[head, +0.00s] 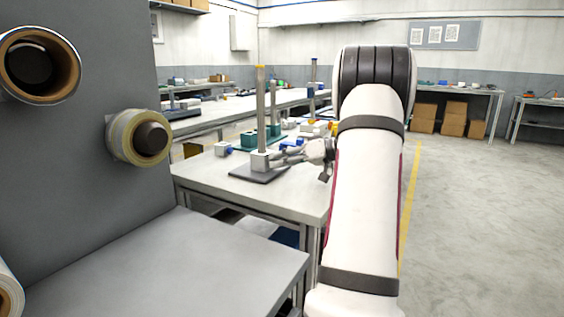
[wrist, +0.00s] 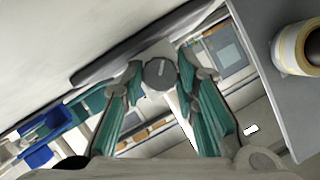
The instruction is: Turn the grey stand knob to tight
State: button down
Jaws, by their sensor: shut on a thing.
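The grey stand in the head view has a dark flat base (head: 247,175), a pale block (head: 260,160) and a tall upright column (head: 260,100) with a yellowish top. My gripper (head: 277,159) reaches it from the right, at the block. In the wrist view the round dark grey knob (wrist: 160,76) sits between the fingertips of my gripper (wrist: 160,70), which are closed around its two sides. A short light mark shows on the knob's face. No tight marking is readable. In the head view the knob is hidden by the fingers.
Blue and green-teal parts (head: 250,140) and another upright post stand on the table (head: 210,178) behind the stand. A grey panel with film rolls (head: 140,138) rises at the left, above a grey surface (head: 170,265). The floor at the right is clear.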

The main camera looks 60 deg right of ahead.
jog(key=c, duration=1.2)
grip_release()
jog(key=shift+c, duration=0.2)
